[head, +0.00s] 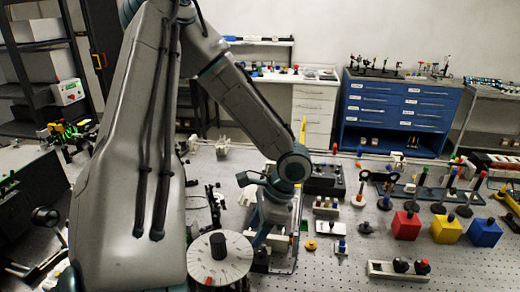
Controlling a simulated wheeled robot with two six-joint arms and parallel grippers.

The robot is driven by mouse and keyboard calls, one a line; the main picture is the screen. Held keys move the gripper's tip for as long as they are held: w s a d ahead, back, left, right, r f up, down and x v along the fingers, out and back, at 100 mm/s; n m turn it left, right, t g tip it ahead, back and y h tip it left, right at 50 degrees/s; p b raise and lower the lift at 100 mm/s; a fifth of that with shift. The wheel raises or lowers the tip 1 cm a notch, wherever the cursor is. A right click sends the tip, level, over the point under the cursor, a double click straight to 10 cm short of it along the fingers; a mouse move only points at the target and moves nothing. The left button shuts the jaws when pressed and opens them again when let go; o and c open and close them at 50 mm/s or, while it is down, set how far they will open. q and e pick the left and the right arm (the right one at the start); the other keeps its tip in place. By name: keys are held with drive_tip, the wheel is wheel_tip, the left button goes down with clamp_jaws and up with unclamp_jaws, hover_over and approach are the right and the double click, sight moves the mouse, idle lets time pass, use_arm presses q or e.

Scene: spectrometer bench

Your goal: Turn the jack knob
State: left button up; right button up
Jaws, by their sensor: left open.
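My left arm fills the left and middle of the head view and bends down to the bench. My left gripper (266,236) is at its end, pointing down and open. It is just right of a round pale dial with marks (205,270) and a black knob (218,246) on top. I cannot tell whether it touches anything there, and its fingertips are partly hidden among small parts. Another dark round knob (45,215) sits by a black box at the left edge. I cannot tell which knob belongs to a jack. My right gripper is not in view.
Red (406,226), yellow (446,229) and blue (484,232) blocks stand at the right of the perforated bench (340,275). A pale holder with dark knobs (397,271) lies in front. Posts and small mounts crowd behind. A blue drawer cabinet (392,110) stands beyond.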

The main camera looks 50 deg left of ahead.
use_arm(q)
drive_tip(key=s+f+m, duration=0.1)
drive_tip(key=f, duration=0.2)
drive_tip(key=s+a+f+m+t+y, duration=0.1)
drive_tip(key=f+m, duration=0.1)
drive_tip(key=f, duration=0.1)
drive_tip(key=s+a+f+m+b, duration=0.1)
drive_tip(key=s+f+m, duration=0.1)
drive_tip(key=f, duration=0.1)
drive_tip(key=shift+f, duration=0.15)
idle(0.6)
drive_tip(key=shift+c, duration=0.3)
clamp_jaws()
drive_tip(key=shift+m+t+y, duration=0.3)
drive_tip(key=shift+m+t, duration=0.1)
drive_tip(key=shift+m, duration=0.1)
drive_tip(key=shift+s+m+t+b, duration=0.1)
drive_tip(key=shift+m+t+b, duration=0.2)
drive_tip(key=shift+m, duration=0.6)
